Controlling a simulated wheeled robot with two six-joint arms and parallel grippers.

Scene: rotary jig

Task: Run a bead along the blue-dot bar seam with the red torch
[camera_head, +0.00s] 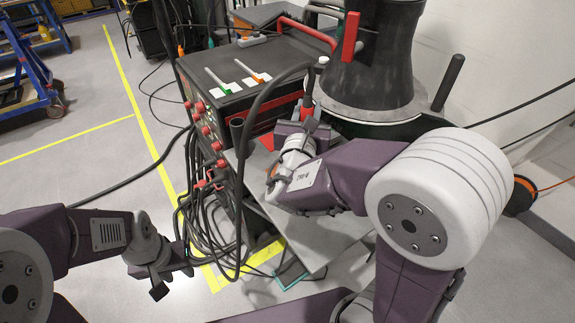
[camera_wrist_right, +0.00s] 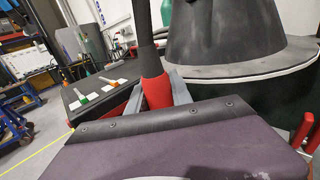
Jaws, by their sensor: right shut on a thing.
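The red torch (camera_wrist_right: 156,91) stands between the two grey fingers of my right gripper (camera_wrist_right: 157,100) in the right wrist view, with a dark upper part rising from its red body. In the head view, my right gripper (camera_head: 307,122) is at the dark box's right front corner, and a red part of the torch (camera_head: 308,93) shows just above it. My left gripper (camera_head: 172,282) is at lower left over the floor, its fingers apart and empty. I cannot make out a blue dot, the bar or its seam in either view.
A dark box (camera_head: 262,97) with red knobs carries two pale tools with green and orange marks. Black cables (camera_head: 205,235) hang in coils. Open floor (camera_head: 75,170) lies at left.

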